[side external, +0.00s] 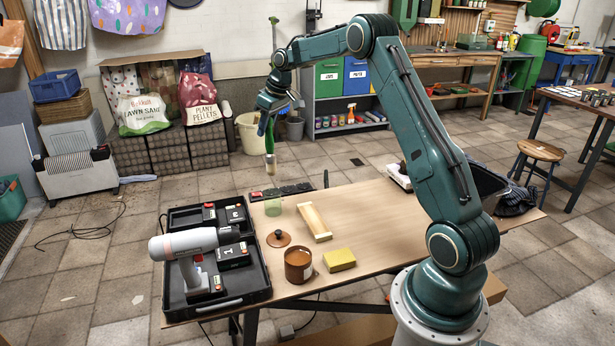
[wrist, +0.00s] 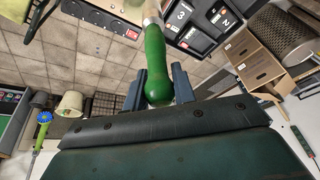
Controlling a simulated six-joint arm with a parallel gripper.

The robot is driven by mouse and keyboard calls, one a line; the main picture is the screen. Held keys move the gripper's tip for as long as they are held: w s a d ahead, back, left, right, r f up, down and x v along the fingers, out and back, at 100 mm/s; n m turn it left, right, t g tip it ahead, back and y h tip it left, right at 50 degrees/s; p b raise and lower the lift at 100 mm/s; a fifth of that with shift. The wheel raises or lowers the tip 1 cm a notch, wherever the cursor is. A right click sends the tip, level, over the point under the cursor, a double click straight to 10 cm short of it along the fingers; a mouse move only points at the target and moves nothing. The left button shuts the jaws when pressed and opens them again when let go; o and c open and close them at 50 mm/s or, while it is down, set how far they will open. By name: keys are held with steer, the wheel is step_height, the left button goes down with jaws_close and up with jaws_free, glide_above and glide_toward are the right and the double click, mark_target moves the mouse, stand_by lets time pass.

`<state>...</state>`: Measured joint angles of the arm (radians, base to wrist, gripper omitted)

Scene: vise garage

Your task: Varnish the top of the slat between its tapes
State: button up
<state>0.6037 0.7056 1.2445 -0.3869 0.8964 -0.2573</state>
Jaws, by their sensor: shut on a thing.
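My gripper (side external: 268,104) is high above the far left part of the table, shut on the green handle of a brush (side external: 270,140). The brush hangs bristles down, above and beyond the table's far edge. In the wrist view the green handle (wrist: 156,60) is between the two fingers of my gripper (wrist: 159,84); the bristles are not clearly visible there. The pale wooden slat (side external: 315,222) lies on the table, apart from the brush. Its tapes are too small to make out clearly. An open brown varnish pot (side external: 298,266) stands nearer the front, left of the slat.
A brown lid (side external: 279,238) lies behind the pot, and a yellow sponge (side external: 339,260) lies to its right. A greenish clear cup (side external: 273,206) stands near the back left. An open black case (side external: 254,286) with a drill (side external: 188,247) takes the left end. The table's right middle is clear.

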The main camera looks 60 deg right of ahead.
steer(key=s+a+f+g+y, duration=0.1)
steer(key=s+a+f, duration=0.2)
steer(key=s+a, duration=0.4)
steer(key=s+a+f+g+y, duration=0.1)
steer(key=s+a+f, duration=0.2)
steer(key=s+a, duration=0.4)
steer(key=shift+s+a+f+m, duration=0.15)
steer(key=shift+s+a+m, duration=0.15)
steer(key=shift+s, duration=0.3)
steer(key=shift+f, duration=0.1)
steer(key=shift+f, duration=2.9)
steer(key=shift+d+f, duration=0.1)
steer(key=shift+f, duration=0.5)
steer(key=shift+r, duration=0.15)
step_height(320, 180, up, 7)
stand_by(0.7)
stand_by(0.5)
